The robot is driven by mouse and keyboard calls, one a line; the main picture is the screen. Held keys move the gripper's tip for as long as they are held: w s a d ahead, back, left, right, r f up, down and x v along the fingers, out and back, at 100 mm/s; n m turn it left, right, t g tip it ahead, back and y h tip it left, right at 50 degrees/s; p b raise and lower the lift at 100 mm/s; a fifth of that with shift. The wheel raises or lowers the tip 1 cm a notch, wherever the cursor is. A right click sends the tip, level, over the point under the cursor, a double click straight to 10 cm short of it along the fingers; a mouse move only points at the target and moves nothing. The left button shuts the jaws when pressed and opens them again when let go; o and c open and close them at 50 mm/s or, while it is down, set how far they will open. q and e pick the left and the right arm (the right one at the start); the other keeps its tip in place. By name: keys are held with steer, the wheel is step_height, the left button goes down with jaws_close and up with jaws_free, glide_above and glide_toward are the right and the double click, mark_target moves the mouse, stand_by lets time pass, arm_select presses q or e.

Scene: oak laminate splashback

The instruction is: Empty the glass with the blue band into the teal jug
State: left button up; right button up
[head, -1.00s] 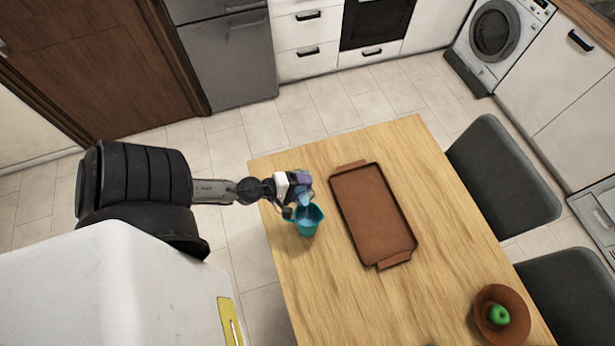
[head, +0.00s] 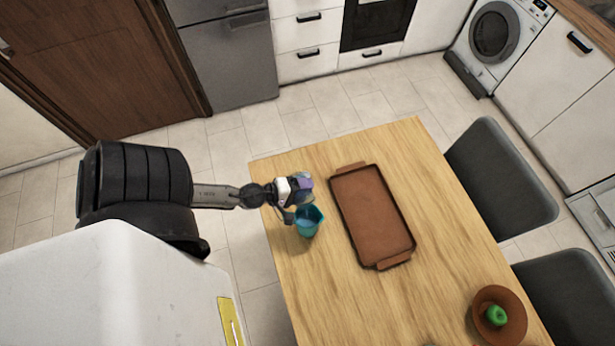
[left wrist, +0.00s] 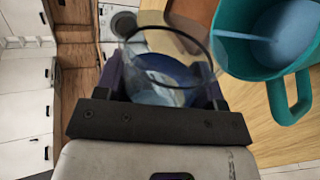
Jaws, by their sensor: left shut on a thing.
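The teal jug (head: 308,224) stands upright on the table near its left edge, with light blue liquid inside. In the left wrist view the jug (left wrist: 290,95) is at the upper right, its handle towards the bottom. My left gripper (head: 296,188) is shut on the clear glass with the blue band (left wrist: 165,75) and holds it tilted above and beside the jug's rim. A thin light blue streak, seemingly a stream, runs from the glass side to the liquid in the jug. How much is left in the glass is hard to tell. My right gripper is not in view.
A brown tray (head: 373,216) lies on the wooden table (head: 440,240) just right of the jug. A brown bowl (head: 512,310) with a green fruit (head: 496,315) is at the front right. Grey chairs (head: 503,172) stand along the right side.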

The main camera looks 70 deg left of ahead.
arm_select(q)
steer(key=shift+f, duration=0.1)
stand_by(0.3)
steer(key=shift+d+m+y+p, duration=0.1)
steer(key=shift+m+y+p, duration=0.2)
steer(key=shift+p, duration=0.3)
